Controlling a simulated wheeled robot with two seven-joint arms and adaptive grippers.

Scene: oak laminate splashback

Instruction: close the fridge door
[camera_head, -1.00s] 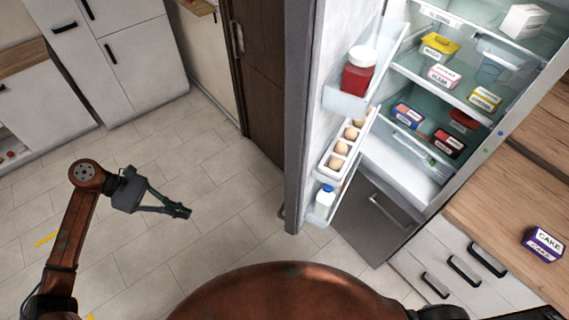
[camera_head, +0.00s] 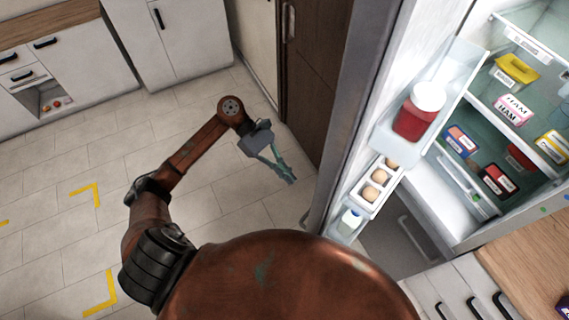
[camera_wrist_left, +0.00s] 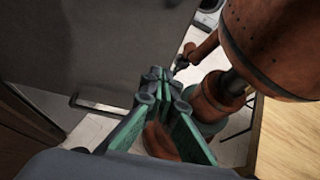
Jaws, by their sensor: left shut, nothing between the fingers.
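The fridge door (camera_head: 362,100) stands wide open in the head view, its grey edge toward me and its shelved inner side facing right. Its racks hold a red jar (camera_head: 417,115), eggs (camera_head: 375,185) and a white bottle (camera_head: 349,222). My left gripper (camera_head: 289,178) is shut and empty, left of the door and apart from it in the picture. In the left wrist view, the gripper (camera_wrist_left: 158,74) points toward a dark grey panel (camera_wrist_left: 95,45) with a bar handle (camera_wrist_left: 100,106), which looks like the door's outer face. My right gripper does not show.
The lit fridge interior (camera_head: 500,130) holds several food boxes. A wooden counter (camera_head: 530,265) over drawers stands at the lower right. A brown door (camera_head: 315,75) is behind my left gripper, and white cabinets (camera_head: 85,75) stand at the back left.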

